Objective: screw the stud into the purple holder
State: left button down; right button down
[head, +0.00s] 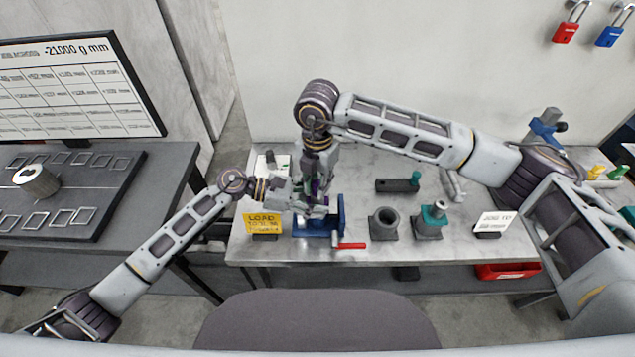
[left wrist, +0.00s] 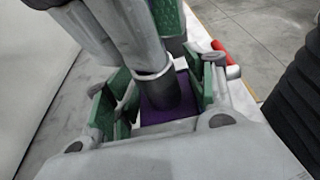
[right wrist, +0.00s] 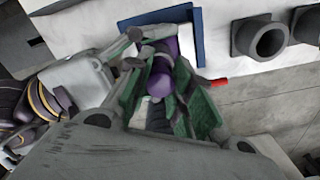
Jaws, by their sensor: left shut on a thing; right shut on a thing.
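The purple holder (left wrist: 182,112) is between the green pads of my left gripper (left wrist: 160,105) in the left wrist view. A grey cylindrical part, apparently the stud (left wrist: 168,93), stands at the holder, coming from my right gripper above. How deep it sits cannot be told. In the head view, my left gripper (head: 312,208) reaches in from the left above the blue vise (head: 318,226), and my right gripper (head: 322,184) points down just over it. In the right wrist view, purple (right wrist: 160,76) shows between the green pads of my right gripper (right wrist: 165,105). Both grippers are shut; the fingers hide much of both parts.
The vise's red handle (head: 350,246) sticks out to the right. A grey hollow cylinder (head: 383,222) and a grey-teal part (head: 431,220) stand to its right. A yellow LOAD sign (head: 263,224) stands left. A dark block (head: 397,185) lies behind.

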jog(key=m, duration=1.2)
jog(key=shift+a, duration=0.15)
jog(key=shift+m, duration=1.2)
jog(key=c, duration=1.3)
grip_release()
jog(key=shift+o, duration=1)
